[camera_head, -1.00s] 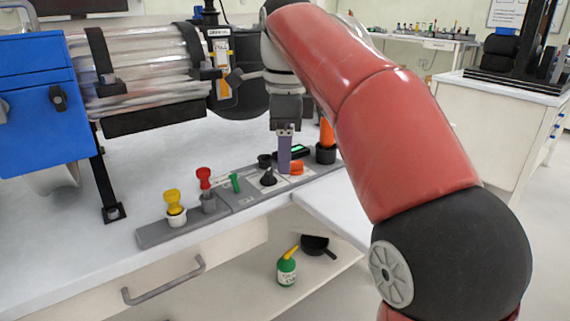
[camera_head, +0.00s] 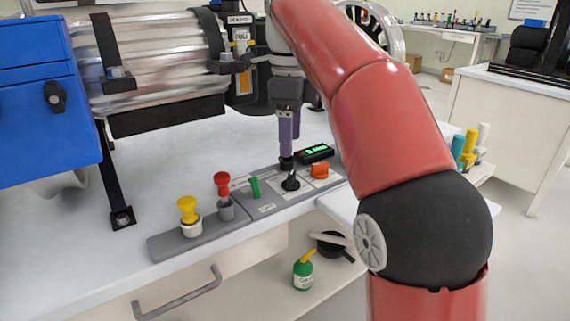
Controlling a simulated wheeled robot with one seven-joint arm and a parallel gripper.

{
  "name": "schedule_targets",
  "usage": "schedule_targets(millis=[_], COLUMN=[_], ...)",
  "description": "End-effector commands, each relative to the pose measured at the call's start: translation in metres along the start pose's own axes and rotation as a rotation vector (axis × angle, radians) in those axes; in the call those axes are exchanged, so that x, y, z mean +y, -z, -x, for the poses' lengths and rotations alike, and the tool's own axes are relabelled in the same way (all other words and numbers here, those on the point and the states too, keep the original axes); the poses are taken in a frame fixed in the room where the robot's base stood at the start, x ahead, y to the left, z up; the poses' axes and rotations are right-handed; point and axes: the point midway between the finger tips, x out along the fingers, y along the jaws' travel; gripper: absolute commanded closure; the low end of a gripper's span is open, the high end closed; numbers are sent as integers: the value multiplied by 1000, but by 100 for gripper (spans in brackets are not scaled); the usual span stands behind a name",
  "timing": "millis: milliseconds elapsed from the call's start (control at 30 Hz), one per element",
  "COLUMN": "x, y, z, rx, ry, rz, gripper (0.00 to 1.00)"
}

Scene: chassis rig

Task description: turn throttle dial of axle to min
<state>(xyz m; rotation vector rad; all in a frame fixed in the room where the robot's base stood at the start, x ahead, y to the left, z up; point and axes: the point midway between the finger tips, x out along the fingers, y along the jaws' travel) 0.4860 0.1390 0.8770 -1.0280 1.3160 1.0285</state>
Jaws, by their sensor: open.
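A grey control panel (camera_head: 215,231) lies along the front of the white bench. On its white plate stands a black pointed dial (camera_head: 290,182); its lettering is too small to read, so I cannot tell whether it is the throttle dial. A second small black knob (camera_head: 286,163) is just behind it. My gripper (camera_head: 287,152) points down with purple fingers, right above or at this rear knob; I cannot tell whether they touch. The fingers overlap in this view, so the gap between them is hidden.
A red knob (camera_head: 222,184), a yellow knob (camera_head: 188,209) and a green lever (camera_head: 255,187) stand left of the dial. An orange switch (camera_head: 320,171) and a green-lit display (camera_head: 315,153) are to its right. A silver cylinder (camera_head: 150,55) hangs behind.

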Motion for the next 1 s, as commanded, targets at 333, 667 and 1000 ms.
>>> schedule_targets(millis=[333, 667, 1000], x=[1, 0, 0], y=[0, 0, 0], z=[-50, -77, -77], rx=[1, 0, 0], ry=[-2, 0, 0], rz=[-1, -1, -1], gripper=[45, 45, 59])
